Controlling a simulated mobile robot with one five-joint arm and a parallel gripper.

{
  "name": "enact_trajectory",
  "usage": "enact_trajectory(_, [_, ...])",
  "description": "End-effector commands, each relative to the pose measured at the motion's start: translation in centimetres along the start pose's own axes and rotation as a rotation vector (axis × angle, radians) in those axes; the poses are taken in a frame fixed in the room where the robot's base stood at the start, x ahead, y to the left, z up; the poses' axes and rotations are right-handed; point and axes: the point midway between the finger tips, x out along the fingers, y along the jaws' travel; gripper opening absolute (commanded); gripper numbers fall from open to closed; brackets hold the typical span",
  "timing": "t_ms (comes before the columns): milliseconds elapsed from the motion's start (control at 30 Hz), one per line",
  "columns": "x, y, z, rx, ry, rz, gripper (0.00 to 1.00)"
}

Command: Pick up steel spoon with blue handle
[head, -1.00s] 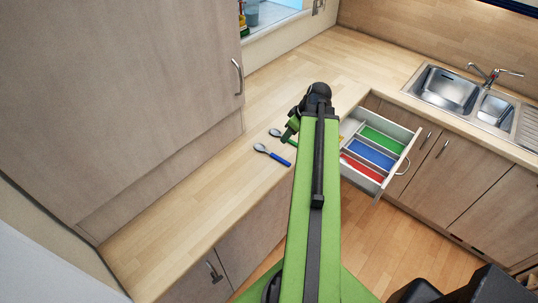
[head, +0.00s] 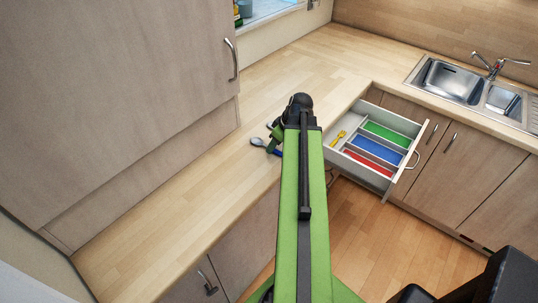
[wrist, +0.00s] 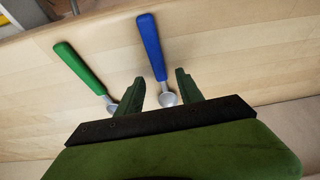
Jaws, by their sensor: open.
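The steel spoon with the blue handle (wrist: 151,45) lies on the wooden counter in the wrist view. Its steel bowl (wrist: 168,99) sits between the two fingers of my gripper (wrist: 160,92), which is open. In the head view the blue-handled spoon (head: 259,142) is partly hidden by my arm and gripper. A second spoon with a green handle (wrist: 81,68) lies to its left in the wrist view, its bowl beside my left finger and partly hidden. Whether a finger touches either spoon I cannot tell.
An open drawer (head: 409,170) right of my arm has green, blue and red compartments, with a yellow utensil (head: 339,138) in its left part. A sink (head: 452,82) is at the back right. The counter (head: 190,175) in front of the spoons is clear.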

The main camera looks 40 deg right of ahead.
Motion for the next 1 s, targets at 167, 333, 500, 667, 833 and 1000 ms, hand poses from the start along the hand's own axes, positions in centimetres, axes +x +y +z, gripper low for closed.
enact_trajectory(167, [1.15, 0.06, 0.38, 0.002, 0.000, 0.001, 0.44])
enact_trajectory(333, [0.95, 0.26, 0.52, 0.006, 0.000, 0.002, 0.44])
enact_trajectory(500, [1.04, 0.42, 0.73, 0.008, 0.000, 0.003, 0.44])
enact_trajectory(667, [1.03, 0.48, 0.79, 0.010, 0.000, 0.004, 0.32])
enact_trajectory(833, [1.02, 0.51, 0.83, 0.010, 0.000, 0.004, 0.10])
enact_trajectory(1000, [1.01, 0.53, 0.85, 0.011, 0.000, 0.004, 0.00])
